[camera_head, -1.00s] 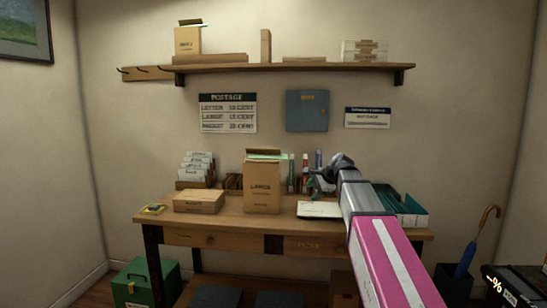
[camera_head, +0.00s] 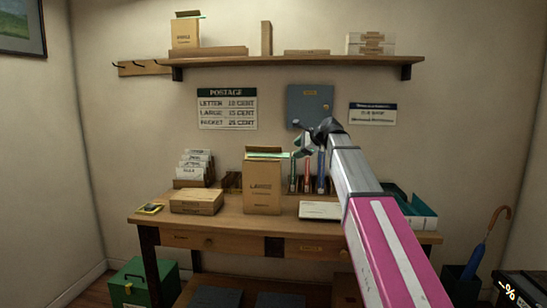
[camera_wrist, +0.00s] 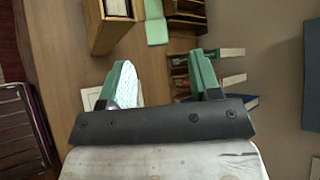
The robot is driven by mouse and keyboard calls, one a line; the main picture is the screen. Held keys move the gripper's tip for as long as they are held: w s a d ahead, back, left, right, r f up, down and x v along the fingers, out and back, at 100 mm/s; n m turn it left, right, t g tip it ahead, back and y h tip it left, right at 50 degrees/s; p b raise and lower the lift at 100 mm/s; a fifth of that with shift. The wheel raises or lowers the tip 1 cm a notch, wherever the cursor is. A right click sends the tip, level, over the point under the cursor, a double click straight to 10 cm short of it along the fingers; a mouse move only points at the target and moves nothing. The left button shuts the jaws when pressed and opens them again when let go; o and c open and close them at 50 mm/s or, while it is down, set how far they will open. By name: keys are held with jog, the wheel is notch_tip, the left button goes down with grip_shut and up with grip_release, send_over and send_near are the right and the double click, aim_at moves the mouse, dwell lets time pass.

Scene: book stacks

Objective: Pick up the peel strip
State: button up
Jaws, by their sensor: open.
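The peel strip (camera_head: 268,155) is a pale green band at the open top of the brown packet marked LARGE (camera_head: 262,188), which stands upright on the desk. The strip also shows in the wrist view (camera_wrist: 156,22), sticking out beside the packet (camera_wrist: 106,28) at the top. My gripper (camera_head: 299,148) is above the desk, to the right of the strip and about level with its top in the picture. In the wrist view my gripper (camera_wrist: 162,72) has its two green fingers wide apart with nothing between them. The strip lies beyond the fingertips, untouched.
Upright tubes or books (camera_head: 307,172) stand in a holder behind my gripper. A white pad (camera_head: 320,210), a brown box (camera_head: 197,201) and a letter rack (camera_head: 194,170) are on the desk (camera_head: 240,225). A teal tray (camera_head: 422,212) is at right. A shelf (camera_head: 300,61) hangs above.

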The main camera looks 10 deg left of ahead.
aim_at(288, 155)
jog(key=shift+x, duration=2.7)
jog(key=shift+s+a, duration=0.1)
jog(key=shift+s, duration=0.1)
jog(key=c, duration=0.8)
